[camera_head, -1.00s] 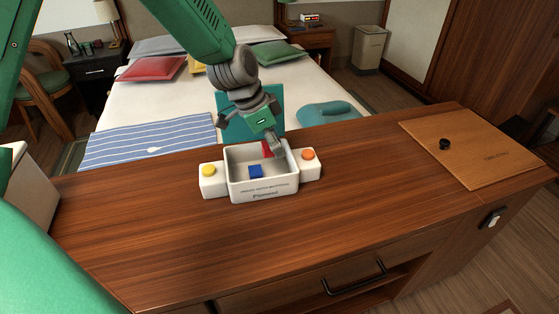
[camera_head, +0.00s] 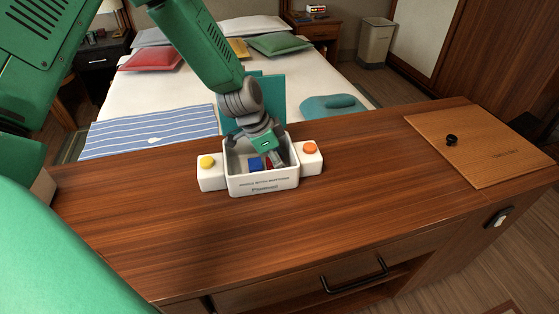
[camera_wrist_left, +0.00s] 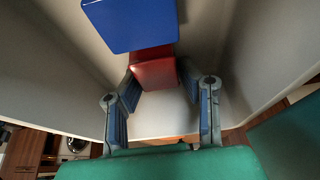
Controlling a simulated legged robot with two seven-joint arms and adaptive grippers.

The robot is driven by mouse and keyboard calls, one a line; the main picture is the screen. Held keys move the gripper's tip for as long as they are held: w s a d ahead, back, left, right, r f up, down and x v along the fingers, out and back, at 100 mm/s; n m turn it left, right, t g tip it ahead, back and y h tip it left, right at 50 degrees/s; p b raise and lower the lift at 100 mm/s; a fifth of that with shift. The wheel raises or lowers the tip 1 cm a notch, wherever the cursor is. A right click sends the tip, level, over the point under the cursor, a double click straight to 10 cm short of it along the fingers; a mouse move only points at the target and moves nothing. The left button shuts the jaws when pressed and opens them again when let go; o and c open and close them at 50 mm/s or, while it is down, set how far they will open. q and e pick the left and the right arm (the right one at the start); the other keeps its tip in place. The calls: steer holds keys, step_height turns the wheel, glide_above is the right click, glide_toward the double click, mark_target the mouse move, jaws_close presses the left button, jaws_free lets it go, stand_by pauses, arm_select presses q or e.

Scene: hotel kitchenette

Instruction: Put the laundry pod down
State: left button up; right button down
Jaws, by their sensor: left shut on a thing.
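The laundry pod appears to be the small red block (camera_wrist_left: 153,72) between the fingers of my left gripper (camera_wrist_left: 160,88). In the head view the left gripper (camera_head: 268,160) points down into the white open-topped box (camera_head: 262,185), shut on the red block, which is mostly hidden by the fingers and wrist. A blue block (camera_head: 255,164) lies in the box just left of the gripper; it also shows in the wrist view (camera_wrist_left: 130,24), close to the red block. I cannot tell whether the red block touches the box floor. My right gripper is not in view.
White side blocks carry a yellow button (camera_head: 207,162) and an orange button (camera_head: 310,148) on either side of the box. A wooden board (camera_head: 480,150) with a small black knob (camera_head: 451,140) lies at the right. The brown counter (camera_head: 350,200) is clear in front.

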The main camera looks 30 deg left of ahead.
arm_select(q)
steer(key=shift+d, duration=0.1)
steer(key=o, duration=0.9)
steer(key=shift+d, duration=0.1)
steer(key=shift+r, duration=0.2)
steer(key=p+v, duration=0.1)
steer(key=v, duration=1)
steer(key=shift+s+r, duration=0.15)
steer(key=shift+r, duration=0.2)
steer(key=shift+r+p, duration=0.1)
steer(key=shift+p, duration=0.25)
